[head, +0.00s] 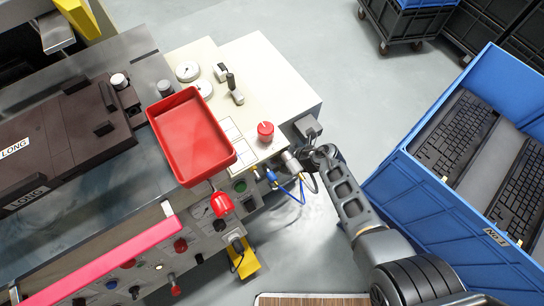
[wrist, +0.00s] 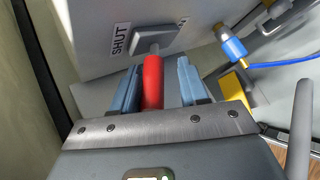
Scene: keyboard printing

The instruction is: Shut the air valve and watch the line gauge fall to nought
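The air valve's red lever (wrist: 152,84) sticks out from a grey plate on the machine side in the wrist view. A SHUT label (wrist: 120,40) is to the left of the plate; another label at its right is cut by the plate. My gripper (wrist: 160,88) has its blue fingers on either side of the lever, with a clear gap on the right and a narrow one on the left. In the head view my gripper (head: 293,160) is at the machine's right side and hides the lever. Two round dials (head: 187,71) (head: 202,88) are on the cream top, too small to read.
A blue hose (head: 290,190) with brass fittings hangs close beside my gripper. A red knob (head: 265,130) and a red tray (head: 190,135) are on the machine. A blue crate (head: 440,215) of keyboards stands close on the right. Open floor lies beyond the machine.

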